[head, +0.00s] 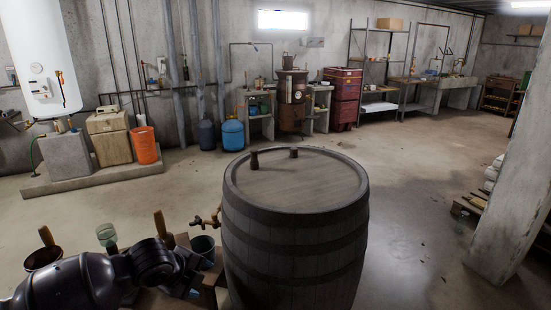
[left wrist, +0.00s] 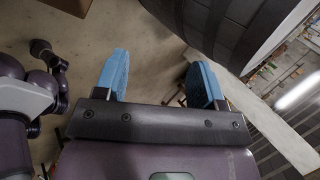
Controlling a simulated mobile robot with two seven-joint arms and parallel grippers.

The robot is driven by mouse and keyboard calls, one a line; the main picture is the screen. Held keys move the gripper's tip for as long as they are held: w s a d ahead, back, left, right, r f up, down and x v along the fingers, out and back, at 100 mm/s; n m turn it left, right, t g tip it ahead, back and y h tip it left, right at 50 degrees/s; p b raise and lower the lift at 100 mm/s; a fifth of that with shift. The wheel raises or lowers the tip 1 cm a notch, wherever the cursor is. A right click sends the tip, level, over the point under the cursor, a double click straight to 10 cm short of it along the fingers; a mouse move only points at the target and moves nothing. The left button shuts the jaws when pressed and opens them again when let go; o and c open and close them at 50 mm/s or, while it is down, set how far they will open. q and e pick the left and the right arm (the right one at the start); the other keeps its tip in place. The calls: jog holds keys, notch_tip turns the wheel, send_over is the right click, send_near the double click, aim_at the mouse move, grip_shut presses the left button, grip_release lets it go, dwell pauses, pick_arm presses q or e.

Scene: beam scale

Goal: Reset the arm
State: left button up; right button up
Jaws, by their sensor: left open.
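My left arm comes in at the lower left of the head view, low beside a wooden barrel (head: 295,185). In the left wrist view my left gripper (left wrist: 160,85) is open, its two blue-padded fingers wide apart with nothing between them but floor behind. The barrel's dark side also shows at the upper right of that view (left wrist: 225,25). Two small dark pegs stand on the barrel's lid. My right gripper is in neither view. I make out no beam scale in these frames.
A brass tap (head: 207,219) is at the barrel's left. A green glass (head: 107,235) and a dark bucket (head: 203,249) stand close to my left arm. A concrete pillar (head: 510,160) is at right. Open floor (head: 410,190) lies between barrel and pillar.

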pick_arm(q)
jog(key=s+a+f+n+t+y, duration=0.1)
jog(key=s+a+f+n, duration=0.2)
jog(key=s+f+n, duration=0.3)
jog(key=s+a+f+n+t+y, duration=0.1)
jog(key=s+a+f+n+t, duration=0.1)
jog(key=s+f+n, duration=0.3)
jog(key=s+a+f+n+t+y, duration=0.1)
jog(key=s+a+f+n, duration=0.3)
jog(key=s+n, duration=0.7)
jog(key=s+f+t, duration=0.1)
jog(key=s+f, duration=0.1)
jog(key=s, duration=0.2)
jog(key=shift+a+f+n+y, duration=0.25)
jog(key=shift+f+n+y, duration=0.05)
jog(key=shift+f+n, duration=0.1)
